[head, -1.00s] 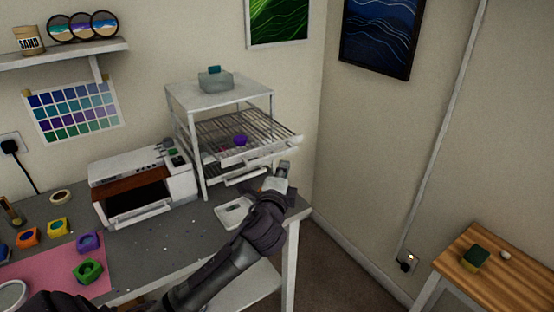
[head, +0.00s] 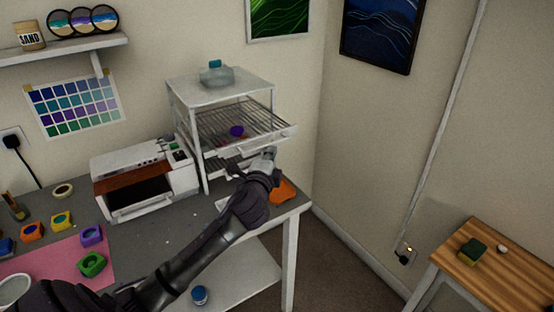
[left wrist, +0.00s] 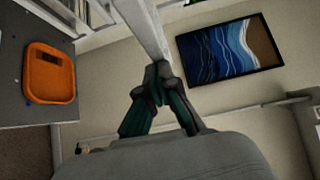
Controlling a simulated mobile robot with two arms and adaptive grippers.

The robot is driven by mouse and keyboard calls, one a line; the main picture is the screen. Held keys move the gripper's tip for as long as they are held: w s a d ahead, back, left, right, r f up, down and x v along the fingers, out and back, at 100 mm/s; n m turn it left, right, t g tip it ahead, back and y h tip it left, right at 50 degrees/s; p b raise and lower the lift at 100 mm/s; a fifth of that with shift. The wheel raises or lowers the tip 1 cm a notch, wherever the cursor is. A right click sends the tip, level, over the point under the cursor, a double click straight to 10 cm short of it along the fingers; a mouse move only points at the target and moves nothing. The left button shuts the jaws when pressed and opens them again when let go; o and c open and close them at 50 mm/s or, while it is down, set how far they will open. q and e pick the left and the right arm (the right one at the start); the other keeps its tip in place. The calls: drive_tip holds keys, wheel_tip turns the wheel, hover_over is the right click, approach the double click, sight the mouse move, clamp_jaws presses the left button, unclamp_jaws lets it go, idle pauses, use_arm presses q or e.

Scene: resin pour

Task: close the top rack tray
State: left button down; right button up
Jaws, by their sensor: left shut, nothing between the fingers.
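The white wire rack (head: 220,97) stands at the back right of the table. Its top tray (head: 278,136) is pulled out toward the front right, with a purple item (head: 237,131) on it. My left gripper (head: 268,154) is shut and empty, just below and in front of the tray's front edge; I cannot tell whether it touches. In the left wrist view the closed fingertips (left wrist: 158,76) are by a white rack post (left wrist: 145,28). A lower tray is partly hidden behind the gripper. My right gripper is not in view.
An orange tray-like item (head: 283,190) lies at the table's right edge, beside my wrist; it also shows in the left wrist view (left wrist: 40,75). A white printer-like machine (head: 145,180) stands left of the rack. A clear container (head: 216,77) sits on top of the rack.

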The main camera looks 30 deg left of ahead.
sight(244, 131)
use_arm(q)
drive_tip(key=w+a, duration=0.1)
drive_tip(key=a, duration=0.3)
drive_tip(key=w+a, duration=0.2)
drive_tip(key=a, duration=0.3)
drive_tip(key=w+a+b, duration=0.1)
drive_tip(key=w+a, duration=0.1)
drive_tip(key=a, duration=0.2)
drive_tip(key=shift+w+a, duration=0.25)
drive_tip(key=shift+a, duration=0.2)
drive_tip(key=shift+r, duration=0.2)
drive_tip(key=shift+a+r, duration=0.1)
